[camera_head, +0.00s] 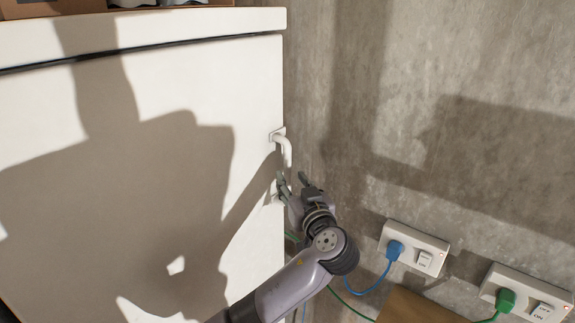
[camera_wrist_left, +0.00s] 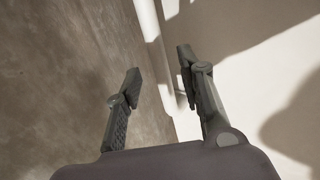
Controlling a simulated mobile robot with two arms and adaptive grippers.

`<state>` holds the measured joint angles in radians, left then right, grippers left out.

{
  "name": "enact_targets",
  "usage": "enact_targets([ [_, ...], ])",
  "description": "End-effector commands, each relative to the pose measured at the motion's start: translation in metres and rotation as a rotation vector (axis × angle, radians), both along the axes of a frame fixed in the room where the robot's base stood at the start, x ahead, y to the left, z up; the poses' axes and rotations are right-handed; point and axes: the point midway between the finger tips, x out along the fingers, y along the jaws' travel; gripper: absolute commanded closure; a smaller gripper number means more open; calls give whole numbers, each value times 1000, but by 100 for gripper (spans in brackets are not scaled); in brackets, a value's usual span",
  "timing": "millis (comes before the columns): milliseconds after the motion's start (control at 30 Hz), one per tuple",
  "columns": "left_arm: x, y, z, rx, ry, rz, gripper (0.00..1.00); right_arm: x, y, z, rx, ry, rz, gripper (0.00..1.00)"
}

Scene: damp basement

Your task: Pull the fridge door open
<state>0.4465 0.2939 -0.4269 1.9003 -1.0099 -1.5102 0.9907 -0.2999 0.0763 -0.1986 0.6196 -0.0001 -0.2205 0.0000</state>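The white fridge door (camera_head: 130,160) fills the left of the head view and looks shut, with a thin dark gap under the top slab. Its white bar handle (camera_head: 286,152) stands near the door's right edge; the lower part is partly hidden by my left gripper. My left gripper (camera_head: 292,182) is at the lower half of the handle with its fingers apart. In the left wrist view the gripper (camera_wrist_left: 158,65) is open, with a pale strip between and beyond the fingers. I cannot tell whether the fingers straddle the handle or touch it. My right gripper is not in view.
A concrete wall (camera_head: 440,130) stands close to the fridge's right side. Two white sockets (camera_head: 414,248) with blue and green plugs are low on it, and their cables run behind my left arm. A brown box-like thing (camera_head: 412,307) is below. Items sit on the fridge top.

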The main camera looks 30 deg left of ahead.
Motion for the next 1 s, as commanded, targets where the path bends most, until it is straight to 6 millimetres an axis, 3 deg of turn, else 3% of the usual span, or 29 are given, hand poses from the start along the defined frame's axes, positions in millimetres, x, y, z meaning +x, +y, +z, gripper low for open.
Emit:
enact_targets([
  [233,21,28,2,1,2,1,64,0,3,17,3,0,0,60],
  [633,26,33,0,-1,1,1,64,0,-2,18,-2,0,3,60],
  [1000,26,33,0,-1,1,0,89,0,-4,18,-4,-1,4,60],
])
